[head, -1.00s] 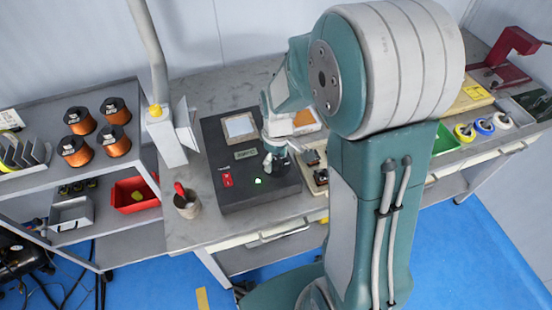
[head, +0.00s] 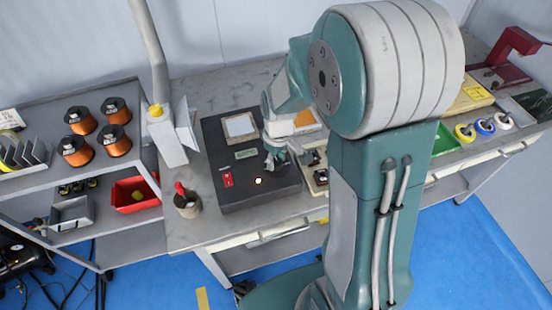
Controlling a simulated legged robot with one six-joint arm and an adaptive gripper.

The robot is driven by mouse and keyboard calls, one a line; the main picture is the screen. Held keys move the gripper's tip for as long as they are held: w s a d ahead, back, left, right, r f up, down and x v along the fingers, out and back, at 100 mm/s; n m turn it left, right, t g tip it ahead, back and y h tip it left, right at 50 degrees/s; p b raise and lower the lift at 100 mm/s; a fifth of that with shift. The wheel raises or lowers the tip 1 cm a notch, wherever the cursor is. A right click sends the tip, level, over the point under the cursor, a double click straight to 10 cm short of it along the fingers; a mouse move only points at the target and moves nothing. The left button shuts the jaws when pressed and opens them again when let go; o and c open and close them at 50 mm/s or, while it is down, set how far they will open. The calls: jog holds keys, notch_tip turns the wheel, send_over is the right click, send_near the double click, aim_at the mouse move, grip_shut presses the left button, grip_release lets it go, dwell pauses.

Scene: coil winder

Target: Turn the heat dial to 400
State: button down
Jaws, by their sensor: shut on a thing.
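The dark control box (head: 232,200) lies on the grey bench and has a small greenish display (head: 246,154), too small to read here. My gripper (head: 275,165) points down onto the right part of the box's top, shut on the heat dial. The dial itself is hidden behind my fingers, so its setting cannot be seen.
A cup with a red-handled tool (head: 187,203) stands left of the box. A grey post with a panel (head: 167,135) rises behind it. Copper coils (head: 80,121) stand on the left shelf. Coloured spools (head: 484,127) lie on the right of the bench.

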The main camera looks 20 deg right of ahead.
jog(key=m, duration=0.4)
jog(key=shift+f, duration=0.1)
jog(key=shift+s+m, duration=0.1)
jog(key=shift+m, duration=1.8)
jog(key=shift+c, duration=1.5)
grip_release()
